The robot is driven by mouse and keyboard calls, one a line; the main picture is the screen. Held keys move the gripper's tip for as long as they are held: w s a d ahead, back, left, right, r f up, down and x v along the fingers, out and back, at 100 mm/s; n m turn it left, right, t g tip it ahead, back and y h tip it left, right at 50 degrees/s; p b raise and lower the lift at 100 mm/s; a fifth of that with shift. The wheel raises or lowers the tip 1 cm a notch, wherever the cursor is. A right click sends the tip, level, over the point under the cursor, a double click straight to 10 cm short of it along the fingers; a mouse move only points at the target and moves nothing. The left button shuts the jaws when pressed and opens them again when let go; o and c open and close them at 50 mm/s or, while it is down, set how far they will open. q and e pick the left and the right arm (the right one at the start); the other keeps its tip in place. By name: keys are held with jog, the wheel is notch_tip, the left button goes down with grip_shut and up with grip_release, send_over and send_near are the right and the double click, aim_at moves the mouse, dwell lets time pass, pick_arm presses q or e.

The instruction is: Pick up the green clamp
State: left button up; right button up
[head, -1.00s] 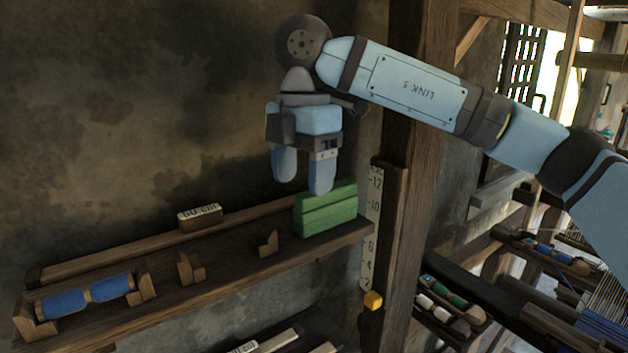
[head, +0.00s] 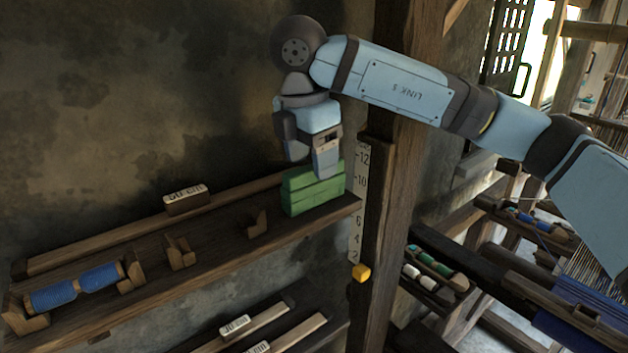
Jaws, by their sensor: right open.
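The green clamp (head: 313,193) is a block with a groove along its side, resting at the right end of the upper wooden shelf. My right gripper (head: 311,167) points down right over it, with its fingertips at the clamp's top. The nearer finger overlaps the clamp's upper edge in the picture. The gripper is open; I cannot tell whether the fingers touch the clamp. My left gripper is not in view.
The upper shelf (head: 210,252) holds a blue spool (head: 72,288) in wooden cradles and a label block (head: 185,198). A wooden post (head: 391,195) with a ruler strip (head: 357,205) and a yellow cube (head: 361,273) stands just right of the clamp.

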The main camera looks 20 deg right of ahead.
aim_at(314, 185)
jog(key=f, duration=0.2)
jog(key=w+d+f+p, duration=0.1)
jog(key=shift+f, duration=0.65)
jog(key=shift+f+b, duration=0.25)
jog(key=shift+b, duration=0.2)
jog(key=c, duration=1)
jog(key=shift+r, duration=0.1)
jog(key=shift+c, duration=0.2)
